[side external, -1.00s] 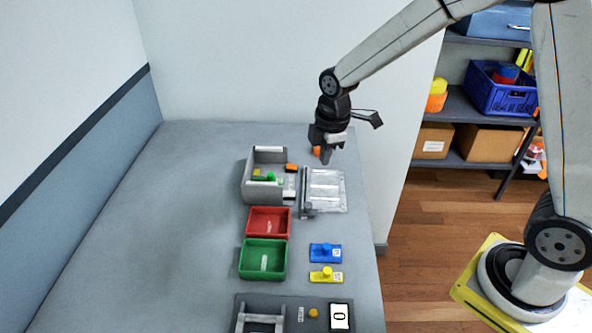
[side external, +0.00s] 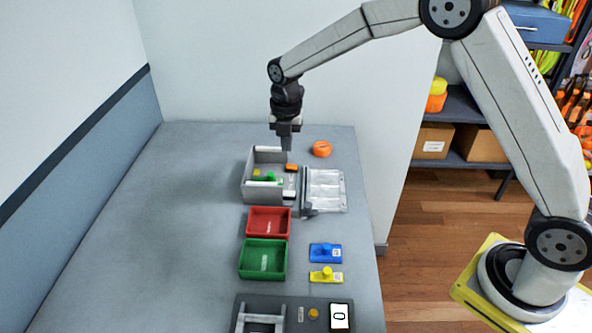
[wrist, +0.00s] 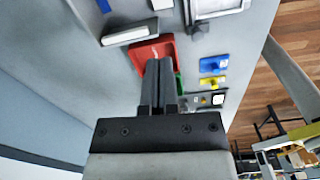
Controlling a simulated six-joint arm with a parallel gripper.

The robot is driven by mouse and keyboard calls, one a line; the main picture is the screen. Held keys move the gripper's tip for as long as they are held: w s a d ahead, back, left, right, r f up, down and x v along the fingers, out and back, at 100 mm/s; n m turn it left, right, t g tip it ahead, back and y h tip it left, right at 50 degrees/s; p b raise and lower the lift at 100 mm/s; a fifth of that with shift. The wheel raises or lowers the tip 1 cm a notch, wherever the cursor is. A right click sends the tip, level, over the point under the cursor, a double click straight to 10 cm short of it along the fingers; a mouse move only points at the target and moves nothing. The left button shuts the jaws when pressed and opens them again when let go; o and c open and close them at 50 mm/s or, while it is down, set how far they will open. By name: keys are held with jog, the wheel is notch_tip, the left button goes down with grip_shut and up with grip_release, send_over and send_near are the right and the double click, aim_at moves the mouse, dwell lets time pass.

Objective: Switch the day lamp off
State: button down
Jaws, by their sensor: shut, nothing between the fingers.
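No thing in view can be told for certain as the day lamp or its switch. A blue plate with a knob (side external: 325,252) and a yellow plate with a knob (side external: 326,276) lie on the table's right part; both also show in the wrist view. A grey panel (side external: 275,302) with a small yellow knob (side external: 313,313) and a white display (side external: 340,317) reading 0 is at the near edge. My gripper (side external: 287,147) is shut and empty, pointing down over the back of the grey open box (side external: 262,196). In the wrist view its fingers (wrist: 158,65) partly cover the red tray.
A red tray (side external: 249,222) and a green tray (side external: 243,258) stand in front of the grey box, which holds small coloured pieces. Its lid-like clear panel (side external: 326,190) lies to the right. An orange round thing (side external: 321,149) sits behind. The table's left side is clear.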

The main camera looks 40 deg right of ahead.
aim_at(285, 193)
jog(key=shift+w+a+f+n, duration=0.1)
jog(key=shift+w+n, duration=0.3)
jog(key=shift+n, duration=0.2)
jog(key=shift+f, duration=0.15)
notch_tip(285, 193, down, 14)
jog(key=shift+r, duration=0.15)
dwell(0.7)
